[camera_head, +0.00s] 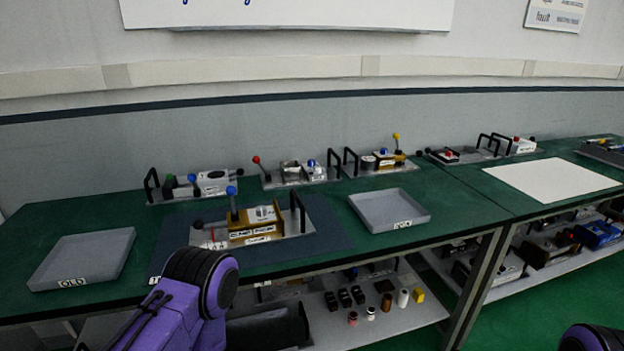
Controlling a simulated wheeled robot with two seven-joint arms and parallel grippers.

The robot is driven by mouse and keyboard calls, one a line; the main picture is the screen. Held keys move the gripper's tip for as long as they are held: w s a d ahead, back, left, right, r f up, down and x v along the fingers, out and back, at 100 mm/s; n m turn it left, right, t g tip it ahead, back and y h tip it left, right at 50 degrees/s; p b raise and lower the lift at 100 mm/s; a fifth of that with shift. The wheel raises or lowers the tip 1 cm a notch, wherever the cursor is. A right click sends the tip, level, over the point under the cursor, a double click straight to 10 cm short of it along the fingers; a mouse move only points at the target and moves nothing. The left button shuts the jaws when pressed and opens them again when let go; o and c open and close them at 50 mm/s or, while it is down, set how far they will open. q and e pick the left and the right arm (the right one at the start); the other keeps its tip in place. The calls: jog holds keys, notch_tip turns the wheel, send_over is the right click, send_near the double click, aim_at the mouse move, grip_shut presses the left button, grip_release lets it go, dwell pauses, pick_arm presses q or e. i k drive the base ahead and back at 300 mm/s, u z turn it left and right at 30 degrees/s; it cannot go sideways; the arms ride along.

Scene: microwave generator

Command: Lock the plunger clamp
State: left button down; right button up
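A fixture on a grey base plate (278,238) sits on a dark mat on the green bench, in front of me. It carries a gold block (256,222) with white labels, an upright lever with a blue ball knob (231,190), and a black handle (299,213) at its right end. A dark knob (197,224) sticks out at its left end. I cannot tell which part is the plunger clamp or whether it is locked. My purple left arm rises from below, its dark joint just in front of the fixture. Neither gripper's fingers show.
A grey tray labelled OLD (84,260) stands left, and another grey tray (389,209) stands right of the fixture. Several similar fixtures line the back of the bench. A white sheet (553,179) lies far right. Small parts fill the shelf (400,325) below.

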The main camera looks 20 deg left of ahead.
aim_at(231, 190)
jog(key=z, duration=1.05)
jog(key=i, duration=0.9)
jog(key=u, duration=2.7)
